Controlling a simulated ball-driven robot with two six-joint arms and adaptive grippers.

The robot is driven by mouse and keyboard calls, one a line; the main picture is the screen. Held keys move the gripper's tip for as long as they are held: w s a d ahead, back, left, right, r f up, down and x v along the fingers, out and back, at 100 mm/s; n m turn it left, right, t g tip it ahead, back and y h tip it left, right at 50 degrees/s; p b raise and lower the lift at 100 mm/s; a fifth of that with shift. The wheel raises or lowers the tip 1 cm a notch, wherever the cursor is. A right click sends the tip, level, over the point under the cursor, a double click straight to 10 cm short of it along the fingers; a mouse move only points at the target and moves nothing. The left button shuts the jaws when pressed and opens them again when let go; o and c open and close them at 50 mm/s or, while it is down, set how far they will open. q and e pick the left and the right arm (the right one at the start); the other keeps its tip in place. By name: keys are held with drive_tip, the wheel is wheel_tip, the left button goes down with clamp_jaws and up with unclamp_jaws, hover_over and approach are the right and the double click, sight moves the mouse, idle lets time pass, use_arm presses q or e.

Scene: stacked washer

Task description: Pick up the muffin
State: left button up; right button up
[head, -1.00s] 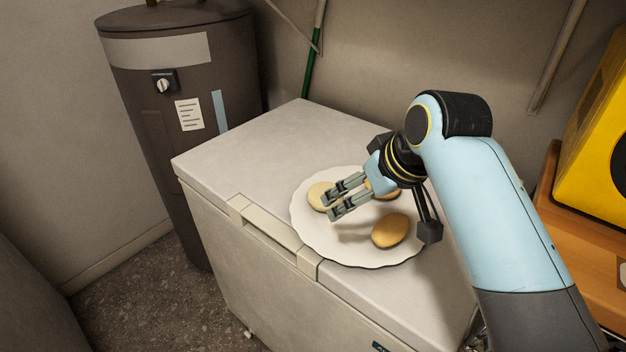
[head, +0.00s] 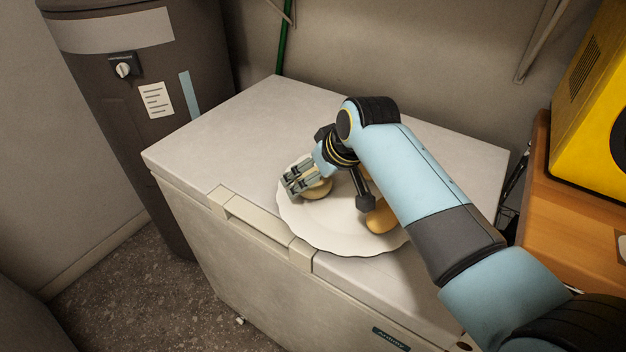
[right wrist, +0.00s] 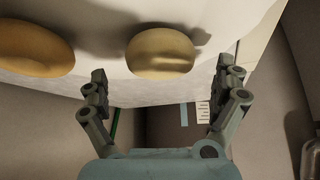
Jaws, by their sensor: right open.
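A pale, rounded muffin-like bun (head: 318,191) lies on a white plate (head: 330,237) with a scalloped rim. A browner bun (head: 381,217) lies on the plate's right side. My right gripper (head: 291,184) is over the plate's left part, just above the pale bun and partly hiding it. In the right wrist view, the open fingers (right wrist: 163,75) stand on either side of the pale bun (right wrist: 161,53), with nothing held. The browner bun (right wrist: 34,48) is left of the fingers there. My left gripper is out of view.
The plate rests on a closed white chest freezer (head: 240,125). A dark water heater (head: 125,105) stands to the left. A wooden table (head: 575,215) with a yellow machine (head: 590,110) is at the right. The freezer lid behind the plate is clear.

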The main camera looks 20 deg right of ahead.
drive_tip(key=shift+x, duration=0.8)
drive_tip(key=c, duration=1.2)
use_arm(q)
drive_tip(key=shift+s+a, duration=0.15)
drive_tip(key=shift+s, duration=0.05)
use_arm(e)
drive_tip(key=shift+c, duration=0.2)
drive_tip(key=shift+r, duration=0.1)
